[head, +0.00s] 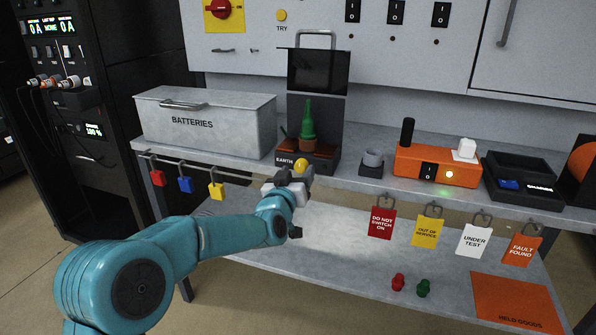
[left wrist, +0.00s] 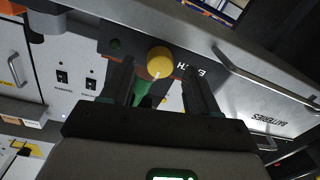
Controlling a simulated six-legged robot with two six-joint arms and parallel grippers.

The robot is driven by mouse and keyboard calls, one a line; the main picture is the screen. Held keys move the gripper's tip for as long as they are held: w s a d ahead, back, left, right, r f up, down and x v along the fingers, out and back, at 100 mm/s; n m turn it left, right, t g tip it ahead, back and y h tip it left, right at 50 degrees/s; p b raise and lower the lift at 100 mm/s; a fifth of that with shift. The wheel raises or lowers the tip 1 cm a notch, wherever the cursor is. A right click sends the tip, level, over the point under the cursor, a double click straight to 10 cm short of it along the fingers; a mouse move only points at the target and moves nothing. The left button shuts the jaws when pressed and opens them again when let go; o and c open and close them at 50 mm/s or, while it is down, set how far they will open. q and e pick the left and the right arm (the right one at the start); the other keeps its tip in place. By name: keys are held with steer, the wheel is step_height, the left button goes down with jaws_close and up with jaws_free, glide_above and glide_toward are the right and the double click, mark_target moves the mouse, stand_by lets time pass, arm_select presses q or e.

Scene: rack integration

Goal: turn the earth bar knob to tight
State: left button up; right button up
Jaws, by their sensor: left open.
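The earth bar knob (head: 301,164) is a small round yellow knob on the front of the box marked EARTH (head: 284,160). In the left wrist view the knob (left wrist: 160,60) lies between and just beyond the open fingertips, with a pale mark on its edge. My left gripper (head: 291,176) is in front of the earth box, just below and left of the knob in the head view. Its two dark fingers (left wrist: 162,80) are apart and hold nothing. Whether they touch the knob is not clear. A green cone-shaped piece (head: 307,124) stands on the earth box. My right gripper is not in view.
The grey BATTERIES box (head: 207,125) stands left of the earth box on the bench. Padlocks (head: 186,184) and tags (head: 381,222) hang along the front edge. The lower shelf is mostly clear.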

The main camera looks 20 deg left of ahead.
arm_select(q)
steer(key=shift+w, duration=0.8)
steer(key=c, duration=1)
steer(key=shift+c, duration=0.2)
